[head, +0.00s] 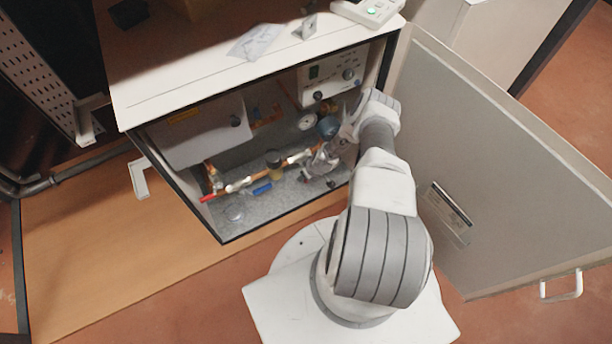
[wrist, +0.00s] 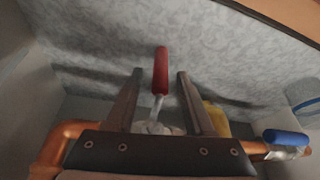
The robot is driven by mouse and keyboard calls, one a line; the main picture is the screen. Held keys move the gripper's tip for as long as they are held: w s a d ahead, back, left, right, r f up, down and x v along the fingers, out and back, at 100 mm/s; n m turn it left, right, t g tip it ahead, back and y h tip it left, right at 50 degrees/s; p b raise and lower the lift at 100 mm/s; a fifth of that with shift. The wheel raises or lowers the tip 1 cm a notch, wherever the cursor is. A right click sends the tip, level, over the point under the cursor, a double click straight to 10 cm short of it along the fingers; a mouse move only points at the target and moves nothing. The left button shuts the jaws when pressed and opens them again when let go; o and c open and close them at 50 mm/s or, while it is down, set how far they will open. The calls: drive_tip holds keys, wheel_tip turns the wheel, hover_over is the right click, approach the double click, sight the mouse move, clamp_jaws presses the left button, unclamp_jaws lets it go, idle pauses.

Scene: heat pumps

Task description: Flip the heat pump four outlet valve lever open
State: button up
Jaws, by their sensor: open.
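In the wrist view a red valve lever (wrist: 161,72) on a metal stem stands between the two fingers of my gripper (wrist: 160,74). The fingers are open, one on each side of the lever, with a visible gap to it on both sides. The lever's base is partly hidden by the gripper body. In the head view my gripper (head: 325,168) is inside the cabinet at the right end of the pipe row, and I cannot make out this lever there. Another red lever (head: 208,198) shows at the left end of the pipes. I see no label naming the valve.
A blue lever (wrist: 286,137) sits on the copper pipe beside my gripper; a blue lever also shows in the head view (head: 262,189). The cabinet door (head: 490,160) is open at right. Gauges and a control box (head: 330,76) lie behind.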

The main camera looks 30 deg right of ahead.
clamp_jaws()
idle(1.4)
